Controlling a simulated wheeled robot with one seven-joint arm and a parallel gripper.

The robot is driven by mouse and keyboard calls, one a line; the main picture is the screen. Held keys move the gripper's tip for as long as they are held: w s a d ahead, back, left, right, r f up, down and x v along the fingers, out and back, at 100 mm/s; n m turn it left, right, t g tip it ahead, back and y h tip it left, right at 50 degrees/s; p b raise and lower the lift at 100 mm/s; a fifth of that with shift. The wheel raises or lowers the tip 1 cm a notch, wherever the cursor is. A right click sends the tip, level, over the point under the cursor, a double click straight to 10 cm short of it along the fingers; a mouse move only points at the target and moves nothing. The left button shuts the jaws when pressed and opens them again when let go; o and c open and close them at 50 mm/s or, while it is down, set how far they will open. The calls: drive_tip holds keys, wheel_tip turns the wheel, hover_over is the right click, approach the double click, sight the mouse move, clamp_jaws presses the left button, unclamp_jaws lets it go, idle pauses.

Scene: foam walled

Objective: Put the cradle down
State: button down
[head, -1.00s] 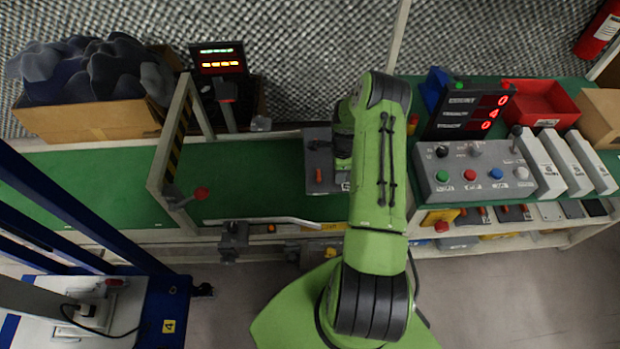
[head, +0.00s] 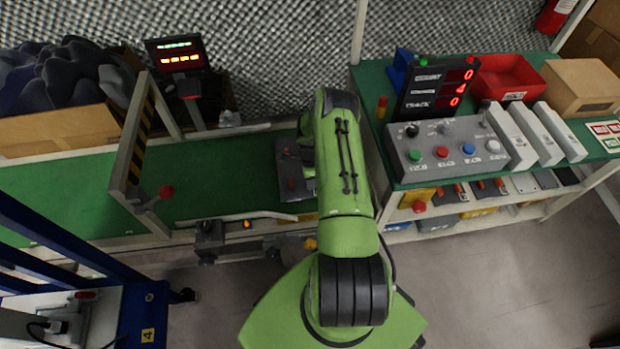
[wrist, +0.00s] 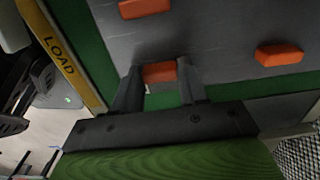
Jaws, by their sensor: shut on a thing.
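The cradle is a dark grey plate (head: 288,172) over the green belt, partly hidden behind my arm in the head view. In the wrist view its grey face (wrist: 205,35) fills the top and carries orange blocks (wrist: 280,54). My gripper (wrist: 160,85) has its two fingers on either side of one orange block (wrist: 159,72) at the plate's near edge, and it is shut on it. My arm hides the gripper in the head view. I cannot tell whether the plate touches the belt.
A yellow LOAD strip (wrist: 62,55) lies beside the plate. Right stand a button console (head: 450,150), a counter display (head: 437,90) and a red tray (head: 505,75).

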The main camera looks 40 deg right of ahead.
drive_tip(key=c, duration=0.6)
unclamp_jaws()
drive_tip(key=shift+f, duration=0.1)
drive_tip(key=w+a+r+n+p, duration=0.2)
drive_tip(key=r, duration=1.1)
drive_tip(key=w+a+r+n+p, duration=0.1)
drive_tip(key=a+r+n+p, duration=0.15)
drive_tip(key=r, duration=0.95)
drive_tip(key=s+a+r+n+t+h, duration=0.1)
drive_tip(key=s+a+r+n, duration=0.1)
drive_tip(key=a+r+n, duration=0.45)
drive_tip(key=s+a+r+n+t+h, duration=0.1)
drive_tip(key=s+a+r, duration=0.15)
drive_tip(key=r, duration=0.75)
drive_tip(key=s+a+r+n+t, duration=0.1)
drive_tip(key=s+a+r+n, duration=0.2)
drive_tip(key=s, duration=0.3)
drive_tip(key=s+a+r+n+t+y, duration=0.1)
drive_tip(key=s+a+r+n, duration=0.2)
drive_tip(key=s+a+n, duration=0.2)
drive_tip(key=s+a+r+n+t+y, duration=0.1)
drive_tip(key=s+a+r+n, duration=0.2)
drive_tip(key=s, duration=0.4)
drive_tip(key=shift+s+a+n+t+b, duration=0.3)
drive_tip(key=shift+s+a+n+b, duration=0.05)
drive_tip(key=shift+a+n, duration=0.55)
